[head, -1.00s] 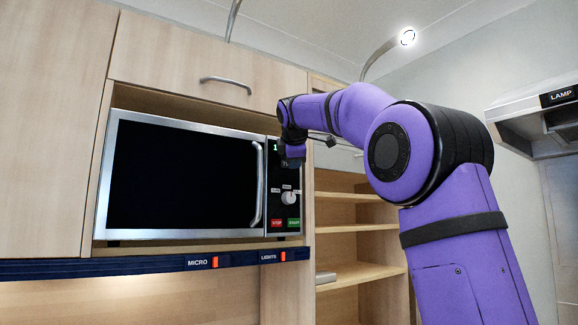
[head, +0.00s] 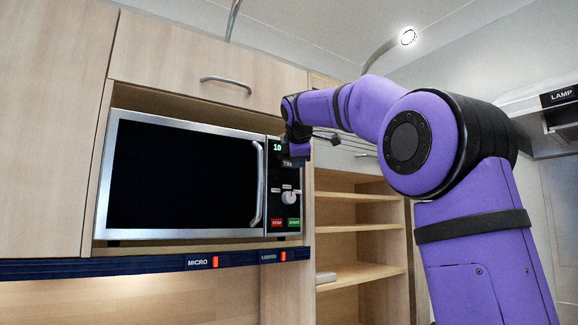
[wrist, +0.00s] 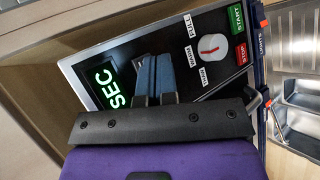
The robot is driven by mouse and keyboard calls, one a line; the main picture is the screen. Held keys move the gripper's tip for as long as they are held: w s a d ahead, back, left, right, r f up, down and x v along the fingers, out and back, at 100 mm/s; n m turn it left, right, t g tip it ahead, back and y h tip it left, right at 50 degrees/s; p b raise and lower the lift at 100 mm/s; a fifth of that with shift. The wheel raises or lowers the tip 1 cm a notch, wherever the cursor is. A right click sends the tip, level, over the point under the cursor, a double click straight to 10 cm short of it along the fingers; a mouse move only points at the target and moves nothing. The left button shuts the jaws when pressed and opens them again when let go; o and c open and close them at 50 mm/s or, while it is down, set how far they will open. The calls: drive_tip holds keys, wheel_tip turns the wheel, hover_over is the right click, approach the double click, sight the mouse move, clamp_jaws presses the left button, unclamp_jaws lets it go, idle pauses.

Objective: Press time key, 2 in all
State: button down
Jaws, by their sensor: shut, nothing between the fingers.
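The microwave (head: 185,180) sits in the cabinet niche with its door shut, and its control panel (head: 272,215) is on the right. The green display (head: 277,147) shows 10 in the head view, with the rest hidden; in the wrist view it (wrist: 112,82) reads SEC. The time key (head: 288,163) is a dark key below the display, its label partly covered. My gripper (head: 296,157) is shut and empty in front of the panel by this key. In the wrist view its blue-grey fingers (wrist: 155,72) point at the panel and hide the key. I cannot tell whether they touch it.
A dial (head: 288,198) sits below the key, above the red STOP (head: 277,223) and green START (head: 294,222) keys. The door handle (head: 258,185) stands out left of the panel. Open shelves (head: 350,228) are to the right. A sink (wrist: 298,120) shows in the wrist view.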

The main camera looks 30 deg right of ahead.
drive_tip(key=shift+s, duration=2.35)
drive_tip(key=shift+d, duration=0.1)
idle(0.7)
drive_tip(key=s, duration=0.4)
drive_tip(key=shift+w, duration=0.15)
idle(0.4)
drive_tip(key=w, duration=0.8)
drive_tip(key=shift+w, duration=0.35)
drive_tip(key=shift+w, duration=0.1)
idle(1.8)
drive_tip(key=shift+w, duration=0.3)
